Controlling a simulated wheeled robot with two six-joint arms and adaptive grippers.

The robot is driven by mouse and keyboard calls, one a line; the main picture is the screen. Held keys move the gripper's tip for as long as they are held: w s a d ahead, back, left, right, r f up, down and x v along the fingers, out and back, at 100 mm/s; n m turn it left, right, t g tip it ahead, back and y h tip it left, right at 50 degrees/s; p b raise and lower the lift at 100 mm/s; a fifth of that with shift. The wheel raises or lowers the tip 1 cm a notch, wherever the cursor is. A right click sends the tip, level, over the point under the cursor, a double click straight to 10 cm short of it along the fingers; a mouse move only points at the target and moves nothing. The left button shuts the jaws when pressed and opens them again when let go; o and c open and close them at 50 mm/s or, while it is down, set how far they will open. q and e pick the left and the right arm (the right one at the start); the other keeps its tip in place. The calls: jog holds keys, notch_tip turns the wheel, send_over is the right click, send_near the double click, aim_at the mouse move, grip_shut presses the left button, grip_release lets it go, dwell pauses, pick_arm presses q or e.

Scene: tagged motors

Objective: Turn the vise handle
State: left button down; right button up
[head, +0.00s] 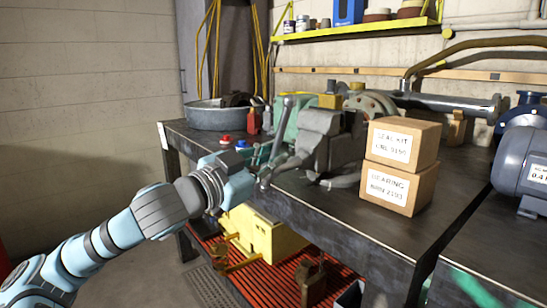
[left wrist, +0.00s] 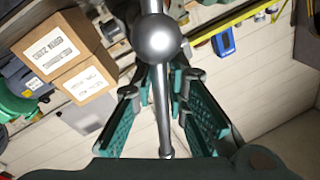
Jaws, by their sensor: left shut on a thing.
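The grey vise (head: 328,138) is mounted at the front edge of the dark workbench (head: 335,205). Its handle (head: 279,133) is a metal bar, tilted, with its upper end leaning right in the head view. My left gripper (head: 264,168) is at the front of the vise, shut on the handle. In the left wrist view the handle (left wrist: 162,100) runs between the teal finger pads of my left gripper (left wrist: 163,85). The fingers partly hide the handle's lower part. My right gripper is not in view.
Two stacked cardboard boxes (head: 408,140) (head: 397,187) stand just right of the vise. A blue-grey motor (head: 520,165) is at the far right. A round metal basin (head: 213,116) and small bottles are behind left. A yellow case (head: 258,235) sits on the red lower shelf.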

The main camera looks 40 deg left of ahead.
pick_arm(q)
jog(key=m, duration=0.2)
jog(key=d+f+m+h, duration=0.1)
jog(key=m, duration=0.2)
jog(key=f+m+b, duration=0.1)
jog(key=m, duration=0.1)
jog(key=shift+s+d+m+h, duration=0.25)
jog(key=shift+m+h, duration=0.05)
jog(key=shift+h, duration=0.1)
jog(key=shift+m+t, duration=0.3)
jog(key=shift+m, duration=0.5)
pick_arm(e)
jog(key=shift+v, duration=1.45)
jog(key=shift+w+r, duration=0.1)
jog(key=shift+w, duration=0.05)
